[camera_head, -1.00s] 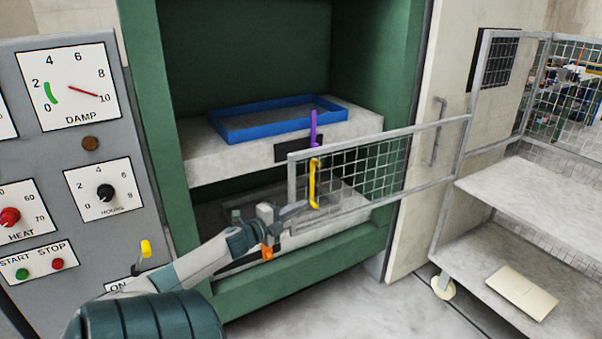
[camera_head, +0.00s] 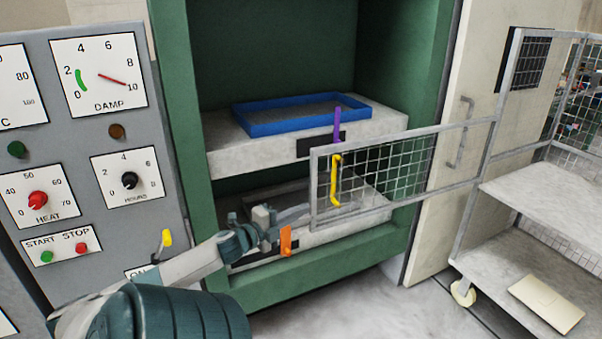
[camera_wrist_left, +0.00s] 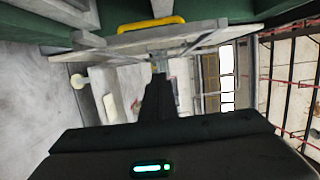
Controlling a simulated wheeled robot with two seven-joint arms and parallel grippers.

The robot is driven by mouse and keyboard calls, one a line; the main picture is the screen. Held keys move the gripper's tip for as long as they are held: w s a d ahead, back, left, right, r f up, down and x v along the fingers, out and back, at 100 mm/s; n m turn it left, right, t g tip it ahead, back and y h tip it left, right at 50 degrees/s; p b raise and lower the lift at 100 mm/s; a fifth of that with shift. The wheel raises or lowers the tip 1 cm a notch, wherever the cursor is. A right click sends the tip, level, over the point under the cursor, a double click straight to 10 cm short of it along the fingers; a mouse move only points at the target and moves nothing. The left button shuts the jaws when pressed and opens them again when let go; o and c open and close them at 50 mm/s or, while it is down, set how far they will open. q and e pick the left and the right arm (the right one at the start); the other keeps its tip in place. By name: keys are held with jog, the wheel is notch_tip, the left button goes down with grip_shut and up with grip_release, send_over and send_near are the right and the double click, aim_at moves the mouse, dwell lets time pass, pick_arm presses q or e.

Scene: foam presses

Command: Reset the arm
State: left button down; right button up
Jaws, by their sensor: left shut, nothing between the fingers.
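My left arm comes in from the lower left in the head view. Its gripper (camera_head: 298,212) is shut and empty, at the lower left corner of the mesh gate (camera_head: 405,165) of the press. In the left wrist view the shut fingers (camera_wrist_left: 160,85) point toward the gate frame, below the yellow handle (camera_wrist_left: 152,24). The yellow handle also shows in the head view (camera_head: 335,182), upright on the gate. I cannot tell whether the fingers touch the gate. My right gripper is out of view.
The green press (camera_head: 172,100) holds a blue tray (camera_head: 262,130) on its upper platen. A purple handle (camera_head: 337,124) and an orange handle (camera_head: 286,241) are at the platen fronts. A control panel (camera_head: 75,200) stands at left, a wheeled shelf cart (camera_head: 530,265) at right.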

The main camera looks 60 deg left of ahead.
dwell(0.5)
